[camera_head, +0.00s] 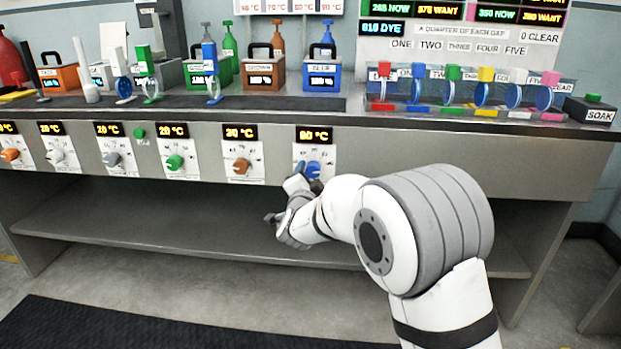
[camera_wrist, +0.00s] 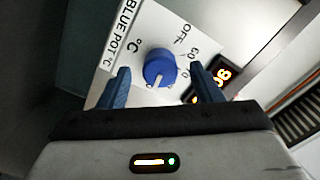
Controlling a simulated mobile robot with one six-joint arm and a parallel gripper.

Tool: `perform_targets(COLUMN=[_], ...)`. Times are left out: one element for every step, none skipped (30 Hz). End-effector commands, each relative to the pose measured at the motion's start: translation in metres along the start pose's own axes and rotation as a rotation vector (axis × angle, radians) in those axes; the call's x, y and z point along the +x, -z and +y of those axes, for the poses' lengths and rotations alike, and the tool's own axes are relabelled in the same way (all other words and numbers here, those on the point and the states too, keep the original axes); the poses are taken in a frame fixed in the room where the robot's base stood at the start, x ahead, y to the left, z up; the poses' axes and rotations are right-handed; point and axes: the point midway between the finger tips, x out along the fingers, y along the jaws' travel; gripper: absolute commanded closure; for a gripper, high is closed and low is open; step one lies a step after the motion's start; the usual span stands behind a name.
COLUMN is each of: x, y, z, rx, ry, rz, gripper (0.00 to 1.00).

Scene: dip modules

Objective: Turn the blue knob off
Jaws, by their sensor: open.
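The blue knob (camera_head: 314,169) is on a white dial plate on the front of the bench, below a lit display (camera_head: 313,136) that seems to read 80 °C. In the wrist view the blue knob (camera_wrist: 160,66) sits on the plate marked BLUE POT °C, with OFF printed at its upper right. Its white pointer mark faces down in the picture, away from OFF. My gripper (camera_wrist: 160,74) is open, with one blue finger on each side of the knob; contact cannot be told. In the head view my gripper (camera_head: 299,172) is at the plate's lower left, partly overlapping it.
To the left are similar dial plates with brown (camera_head: 241,166), green (camera_head: 174,162) and grey (camera_head: 111,159) knobs. Coloured pots, including a blue one (camera_head: 322,77), stand on the bench top. A lower shelf (camera_head: 150,235) runs beneath; the space under the panel is open.

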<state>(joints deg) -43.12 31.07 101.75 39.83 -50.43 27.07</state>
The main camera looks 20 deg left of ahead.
Motion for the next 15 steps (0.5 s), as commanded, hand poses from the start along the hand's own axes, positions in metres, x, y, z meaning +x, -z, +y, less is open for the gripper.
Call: perform_targets(x=[0.009,0.013,0.018,0.021,0.025,0.028,0.030,0.032,0.034,0.034,0.035,0.035,0.035,0.035,0.035], y=[0.000,-0.001,-0.001,-0.001,-0.001,0.000,0.000,0.001,0.001,0.001,0.001,0.001,0.001,0.001,0.001], z=[0.003,0.003,0.002,0.002,0.002,0.002,0.001,0.001,0.001,0.001,0.001,0.001,0.001,0.001,0.001], rx=[0.000,0.000,0.000,0.000,0.000,0.000,0.000,0.000,-0.001,-0.001,-0.001,-0.002,-0.002,-0.002,-0.002], ry=[0.000,0.000,0.000,-0.001,0.000,0.000,0.000,0.000,-0.001,-0.001,-0.001,-0.002,-0.002,-0.002,-0.002], rz=[0.002,0.001,0.001,0.000,0.000,0.001,0.001,0.001,0.000,0.000,-0.001,-0.001,-0.001,-0.001,-0.001], gripper=[0.41,0.41,0.41,0.41,0.41,0.41,0.41,0.41,0.41,0.41,0.41,0.41,0.41,0.41,0.41])
